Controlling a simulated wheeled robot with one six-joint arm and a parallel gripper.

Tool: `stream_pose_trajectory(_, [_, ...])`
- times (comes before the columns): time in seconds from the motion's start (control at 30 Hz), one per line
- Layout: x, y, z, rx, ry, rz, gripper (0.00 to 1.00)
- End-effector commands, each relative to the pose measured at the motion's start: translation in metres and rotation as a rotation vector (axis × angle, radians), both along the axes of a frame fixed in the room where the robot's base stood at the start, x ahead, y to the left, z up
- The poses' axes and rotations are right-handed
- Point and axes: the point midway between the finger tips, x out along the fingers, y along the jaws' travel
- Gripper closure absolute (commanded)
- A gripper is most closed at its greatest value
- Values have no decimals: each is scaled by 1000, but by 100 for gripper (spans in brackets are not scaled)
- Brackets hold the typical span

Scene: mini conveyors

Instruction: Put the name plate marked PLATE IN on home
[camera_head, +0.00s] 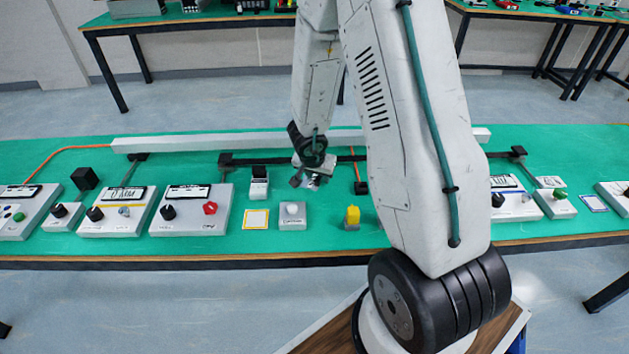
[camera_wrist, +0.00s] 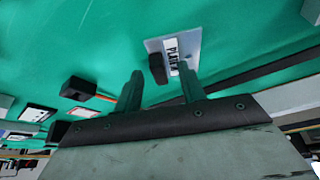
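My gripper (camera_wrist: 162,86) is open in the wrist view, with its two dark green fingers apart and nothing visible between them. Beyond the fingertips is a pale panel with a black knob (camera_wrist: 157,69) and a white name plate (camera_wrist: 172,52). In the head view my gripper (camera_head: 312,178) hangs over the green table near the dark rail. I cannot match the panel surely in the head view. No spot marked home is legible.
Control boxes with knobs (camera_head: 190,209) line the table's front. A yellow-bordered square (camera_head: 256,219), a white button box (camera_head: 293,215) and a yellow block (camera_head: 352,217) stand near the middle. A long white bar (camera_head: 200,144) runs along the back. My arm hides part of the right side.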

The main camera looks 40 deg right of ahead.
Motion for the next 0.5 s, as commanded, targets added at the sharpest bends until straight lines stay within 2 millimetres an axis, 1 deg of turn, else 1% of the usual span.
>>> stream_pose_trajectory(0.07, [0, 0, 0, 0, 0, 0, 60])
stream_pose_trajectory(0.1, [0, 0, 0, 0, 0, 0, 63])
stream_pose_trajectory(0.17, [0, 0, 0, 0, 0, 0, 79])
stream_pose_trajectory(0.2, [0, 0, 0, 0, 0, 0, 91])
stream_pose_trajectory(0.23, [0, 0, 0, 0, 0, 0, 99])
stream_pose_trajectory(0.5, [0, 0, 0, 0, 0, 0, 100])
